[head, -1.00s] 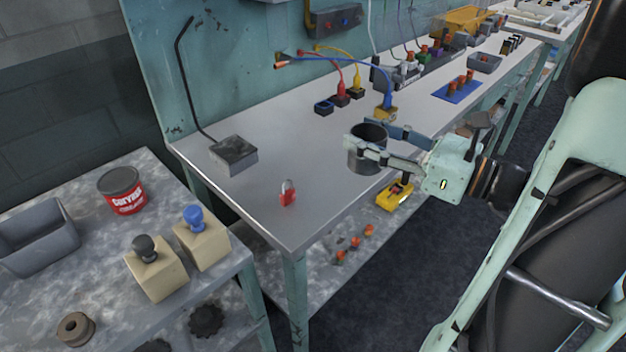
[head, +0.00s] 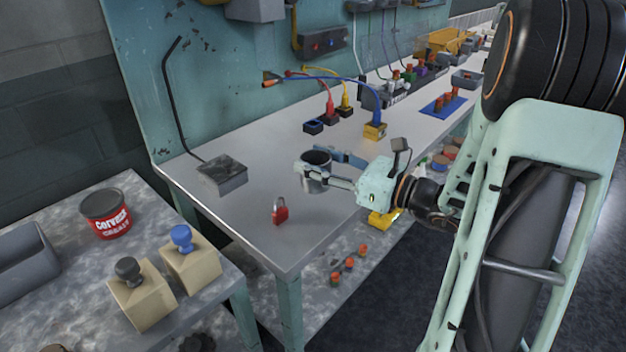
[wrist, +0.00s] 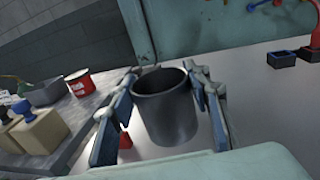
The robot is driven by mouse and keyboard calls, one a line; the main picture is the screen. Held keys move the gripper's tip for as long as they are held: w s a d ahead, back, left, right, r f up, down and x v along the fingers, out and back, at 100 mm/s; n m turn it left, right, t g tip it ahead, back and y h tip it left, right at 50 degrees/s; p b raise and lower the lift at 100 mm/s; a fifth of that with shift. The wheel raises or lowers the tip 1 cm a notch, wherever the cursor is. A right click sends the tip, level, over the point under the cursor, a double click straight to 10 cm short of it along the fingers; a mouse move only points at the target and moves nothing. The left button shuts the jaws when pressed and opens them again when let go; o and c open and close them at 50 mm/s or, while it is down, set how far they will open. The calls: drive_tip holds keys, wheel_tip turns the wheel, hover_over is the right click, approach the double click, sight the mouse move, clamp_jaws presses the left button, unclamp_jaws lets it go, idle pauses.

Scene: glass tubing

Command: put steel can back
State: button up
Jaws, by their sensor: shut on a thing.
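The steel can (head: 313,180) is a dark grey, open-topped cylinder, held upright between my gripper's fingers over the front part of the long workbench. My gripper (head: 330,172) is shut on it, with one finger on each side. In the wrist view the can (wrist: 166,108) fills the middle, between the blue-padded fingers of my gripper (wrist: 163,105). Its inside looks dark and empty. The head view does not clearly show whether its base touches the bench top.
A red padlock (head: 280,211) stands on the workbench (head: 245,228) near the can. A grey block (head: 222,174) with a bent rod is behind, left. The lower left table holds a red-labelled can (head: 106,214), two knobbed blocks (head: 190,258) and a grey bin (head: 25,262). Bench space between padlock and grey block is clear.

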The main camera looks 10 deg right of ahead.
drive_tip(key=shift+w+a+f, duration=0.1)
drive_tip(key=shift+w+f, duration=0.2)
drive_tip(key=shift+f, duration=0.15)
drive_tip(key=shift+w+a+f+b, duration=0.15)
drive_tip(key=shift+f+b, duration=0.15)
drive_tip(key=shift+f, duration=0.6)
drive_tip(key=shift+w+d+f+b, duration=0.1)
drive_tip(key=shift+f+b, duration=0.2)
drive_tip(key=shift+f, duration=0.55)
drive_tip(key=shift+f, duration=0.1)
drive_tip(key=o, duration=1.4)
drive_tip(key=shift+c, duration=0.2)
drive_tip(key=shift+r, duration=0.2)
drive_tip(key=p+v, duration=0.1)
drive_tip(key=v, duration=1.1)
drive_tip(key=shift+a, duration=0.1)
